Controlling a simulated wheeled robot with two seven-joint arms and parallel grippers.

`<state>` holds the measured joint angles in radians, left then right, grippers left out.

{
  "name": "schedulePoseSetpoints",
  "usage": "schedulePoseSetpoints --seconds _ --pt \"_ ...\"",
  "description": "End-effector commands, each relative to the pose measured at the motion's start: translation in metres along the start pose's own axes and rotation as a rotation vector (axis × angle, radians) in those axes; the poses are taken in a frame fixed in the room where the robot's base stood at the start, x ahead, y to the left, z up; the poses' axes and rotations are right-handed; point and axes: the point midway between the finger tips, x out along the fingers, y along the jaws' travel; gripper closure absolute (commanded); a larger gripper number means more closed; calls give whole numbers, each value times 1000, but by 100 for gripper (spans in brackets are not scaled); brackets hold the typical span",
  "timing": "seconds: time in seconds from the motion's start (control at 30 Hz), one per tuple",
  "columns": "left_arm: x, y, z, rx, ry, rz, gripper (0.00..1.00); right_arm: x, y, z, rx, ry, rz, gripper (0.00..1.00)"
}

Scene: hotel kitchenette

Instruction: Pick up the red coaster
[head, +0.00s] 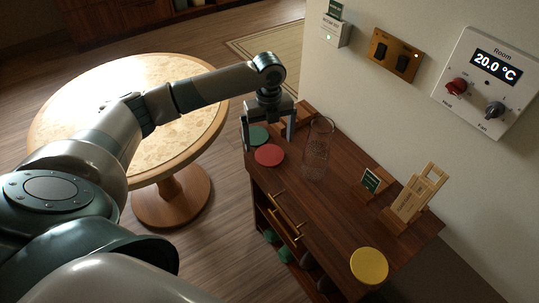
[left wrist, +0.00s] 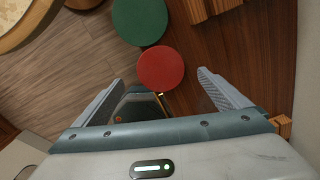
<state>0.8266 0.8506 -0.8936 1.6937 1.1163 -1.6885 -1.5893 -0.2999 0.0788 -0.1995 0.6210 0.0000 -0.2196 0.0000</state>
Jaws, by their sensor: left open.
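The red coaster (head: 269,155) is a flat round disc lying on the dark wooden cabinet top, near its left end. In the left wrist view the red coaster (left wrist: 161,68) lies beyond the fingertips, roughly centred between them. A green coaster (head: 258,135) lies right beside it, farther back, and it also shows in the left wrist view (left wrist: 140,20). My left gripper (head: 268,142) points down above the coasters with its fingers apart and nothing between them. The left wrist view shows its open fingers (left wrist: 160,82) too. My right gripper is not in view.
A wire-like clear cylinder (head: 317,150) stands just right of the red coaster. A small sign (head: 373,181), a wooden holder (head: 414,195) and a yellow disc (head: 369,265) are farther right on the cabinet top (head: 330,205). A round table (head: 95,90) stands left.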

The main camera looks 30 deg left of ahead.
Motion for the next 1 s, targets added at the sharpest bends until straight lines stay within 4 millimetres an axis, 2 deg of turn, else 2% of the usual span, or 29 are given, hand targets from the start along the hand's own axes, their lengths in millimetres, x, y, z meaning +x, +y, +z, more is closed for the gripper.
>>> schedulePoseSetpoints --seconds 0.27,0.47,1.0 --pt "27 -1 -4 0 3 4 5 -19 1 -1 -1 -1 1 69" --pt "48 -1 -3 0 0 3 5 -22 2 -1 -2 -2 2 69" --pt "49 -1 -3 1 0 1 5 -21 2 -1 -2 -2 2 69"
